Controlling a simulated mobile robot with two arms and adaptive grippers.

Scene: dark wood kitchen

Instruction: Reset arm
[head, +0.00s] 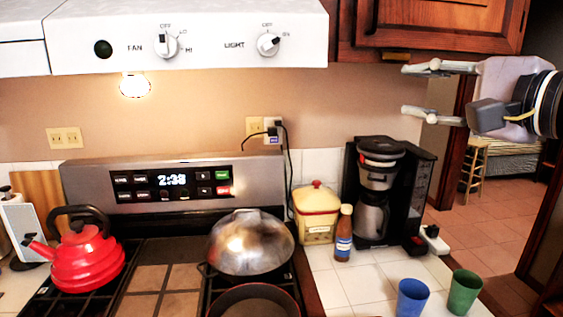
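My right gripper (440,90) is at the upper right, its arm coming in from the right edge. Its two fingers point left and stand wide apart, one above the other, with nothing between them. It is in the air in front of the wooden cabinet (440,22) and above the coffee maker (385,190), apart from both as far as this view shows. My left gripper is not in this view.
A stove holds a red kettle (80,255), a domed metal lid (250,243) and a pan (254,300). A canister (316,215), bottle (344,235), blue cup (411,297) and green cup (464,291) stand on the counter. The white range hood (200,40) hangs above.

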